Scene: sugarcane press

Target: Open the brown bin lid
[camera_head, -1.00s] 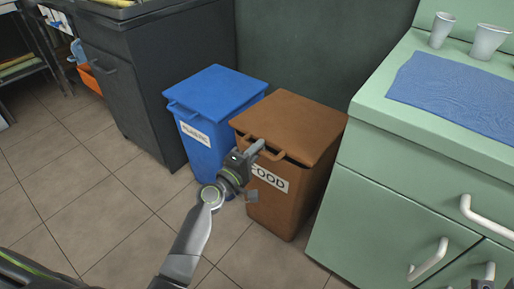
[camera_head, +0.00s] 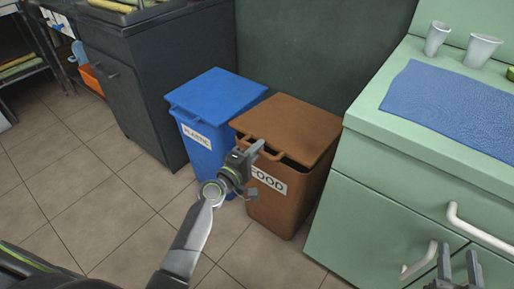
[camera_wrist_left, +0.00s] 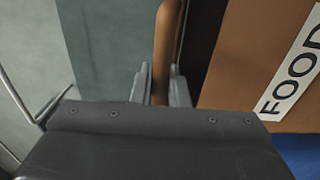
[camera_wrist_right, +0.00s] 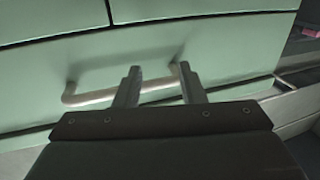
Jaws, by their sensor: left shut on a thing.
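The brown bin (camera_head: 285,200) with a FOOD label stands between the blue bin and the green cabinet. Its brown lid (camera_head: 290,125) lies nearly flat on top, with a dark gap under its front edge. My left gripper (camera_head: 256,150) is at the lid's front edge. In the left wrist view, its fingers (camera_wrist_left: 160,82) are shut on the brown lid's handle (camera_wrist_left: 166,50), one on each side. My right gripper (camera_head: 459,262) is open and empty in front of the green cabinet, and its spread fingers also show in the right wrist view (camera_wrist_right: 158,82).
A blue bin (camera_head: 212,95) labelled PLASTIC stands close on the left. The green cabinet (camera_head: 370,185) with pale handles (camera_head: 420,262) is close on the right. A dark wall (camera_head: 320,50) is behind the bins. The tiled floor (camera_head: 90,210) in front is clear.

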